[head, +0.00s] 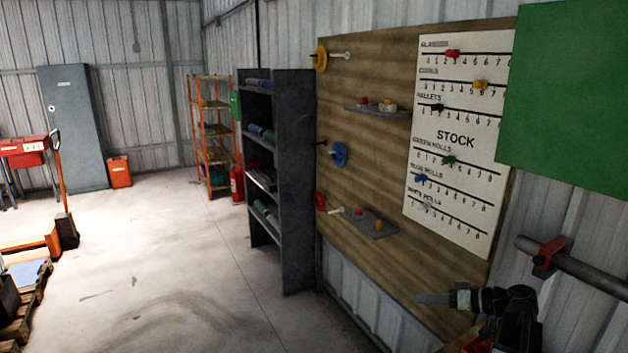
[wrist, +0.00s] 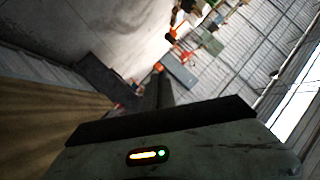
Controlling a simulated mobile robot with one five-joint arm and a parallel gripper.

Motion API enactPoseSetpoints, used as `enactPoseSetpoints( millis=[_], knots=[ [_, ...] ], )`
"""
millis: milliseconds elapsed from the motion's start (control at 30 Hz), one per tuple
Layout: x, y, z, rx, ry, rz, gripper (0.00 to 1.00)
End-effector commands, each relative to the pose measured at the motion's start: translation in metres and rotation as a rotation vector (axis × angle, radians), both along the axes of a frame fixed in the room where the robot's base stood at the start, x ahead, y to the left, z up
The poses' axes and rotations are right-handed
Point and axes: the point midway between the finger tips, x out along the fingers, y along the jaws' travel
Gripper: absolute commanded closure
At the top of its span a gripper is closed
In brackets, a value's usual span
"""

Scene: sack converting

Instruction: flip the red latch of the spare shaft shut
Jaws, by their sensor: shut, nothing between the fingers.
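The spare shaft (head: 590,272) is a grey bar at the right of the head view, sloping down to the right in front of the corrugated wall. The red latch (head: 548,258) sits at the shaft near its left end; whether it is open or shut is too small to tell. My gripper (head: 420,298) is shut and empty, below and left of the latch, pointing left in front of the stock board's lower part. It is clear of the latch. In the wrist view neither shaft nor latch can be made out.
A wooden board (head: 375,190) with pegs, discs and small shelves fills the wall, with a white stock chart (head: 460,140) on it. A green panel (head: 565,90) hangs at upper right. A dark shelf unit (head: 290,170) stands left of the board. The floor (head: 170,260) is mostly open.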

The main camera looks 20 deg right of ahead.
Motion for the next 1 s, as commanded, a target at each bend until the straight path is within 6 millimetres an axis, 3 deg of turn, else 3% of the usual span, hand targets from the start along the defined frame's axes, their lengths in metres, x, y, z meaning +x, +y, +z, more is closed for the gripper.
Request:
enactPoseSetpoints(
  millis=[33, 200, 300, 400, 500, 600, 1000],
  knots=[
    [0.011, 0.046, -0.019, -0.016, 0.106, 0.049, 1.00],
    [0.017, 0.175, -0.088, -0.167, 0.506, 0.135, 1.00],
    [0.005, 0.236, -0.119, -0.319, 0.699, 0.133, 1.00],
    [-0.011, 0.281, -0.139, -0.489, 0.827, 0.093, 1.00],
    [-0.023, 0.308, -0.149, -0.635, 0.889, 0.035, 1.00],
    [-0.029, 0.323, -0.151, -0.730, 0.910, -0.014, 1.00],
    [-0.030, 0.327, -0.152, -0.776, 0.916, -0.049, 1.00]
  ],
)
